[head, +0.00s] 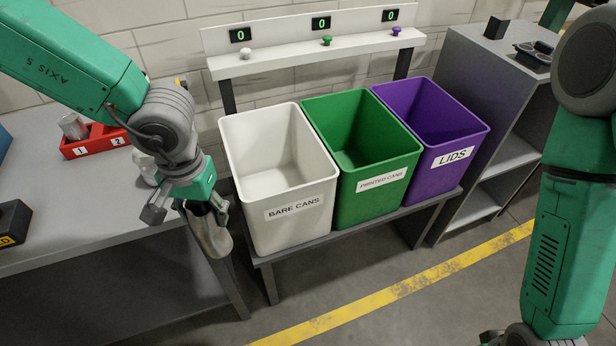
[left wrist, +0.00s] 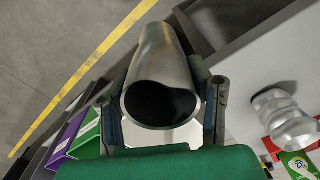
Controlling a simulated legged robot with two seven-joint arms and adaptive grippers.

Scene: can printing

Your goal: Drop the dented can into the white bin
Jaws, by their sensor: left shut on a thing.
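My left gripper (head: 192,205) is shut on a bare silver can (head: 211,238), which hangs tilted below it, just left of the white bin. The left wrist view shows the can (left wrist: 162,65) between the two fingers (left wrist: 166,115), its open end toward the camera and its rim bent inward. The white bin (head: 257,218), labelled BARE CANS, stands at the left end of a row of bins; its visible inside looks empty. The can is outside the bin, beside its left wall. My right arm shows at the right, but its gripper is not visible.
A green bin (head: 375,205) and a purple bin (head: 456,172) stand right of the white one on a grey stand. A red tray (head: 95,142) with a can (head: 73,126) sits on the left table (head: 40,185). A button shelf (head: 290,57) rises behind the bins.

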